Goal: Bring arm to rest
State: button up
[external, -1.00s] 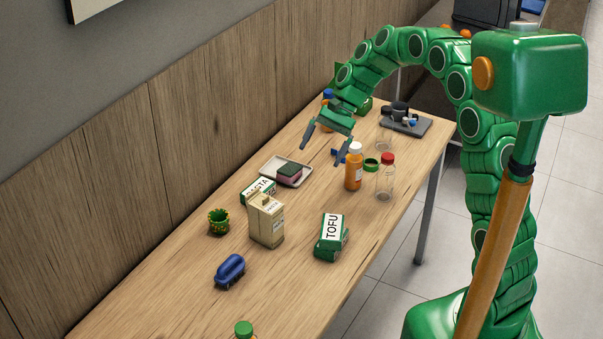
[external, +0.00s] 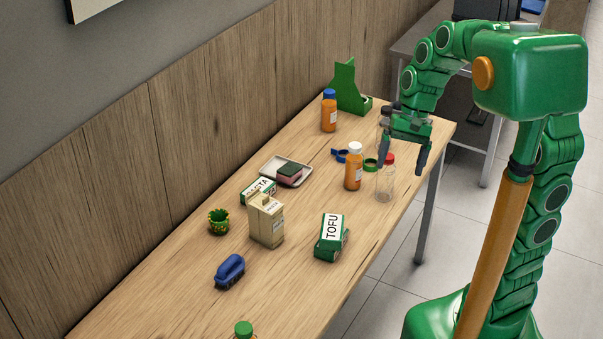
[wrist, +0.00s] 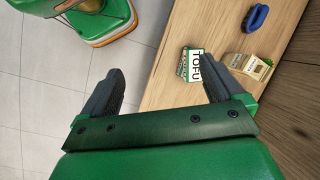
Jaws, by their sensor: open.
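My gripper (external: 403,155) is open and empty, fingers pointing down, above the far right part of the wooden table. It appears close to or above a clear bottle with a red cap (external: 386,181). In the wrist view my open gripper (wrist: 160,70) has nothing between its fingers, with the tiled floor and table edge below. An orange bottle with a white cap (external: 353,170) stands left of the gripper. An orange bottle with a blue cap (external: 329,113) stands further back, beside a green upright stand (external: 347,92). My arm partly hides dark items behind the gripper.
A grey side table (external: 425,45) stands behind.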

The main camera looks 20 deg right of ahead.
jog(key=s+d+n+h, duration=0.1)
jog(key=s+d, duration=0.5)
jog(key=s, duration=0.3)
jog(key=s+d+f+n+t+h, duration=0.1)
jog(key=s+d+h, duration=0.1)
jog(key=s+d, duration=0.4)
jog(key=s, duration=0.3)
jog(key=shift+d+n, duration=0.25)
jog(key=shift+n, duration=0.15)
jog(key=shift+f, duration=0.1)
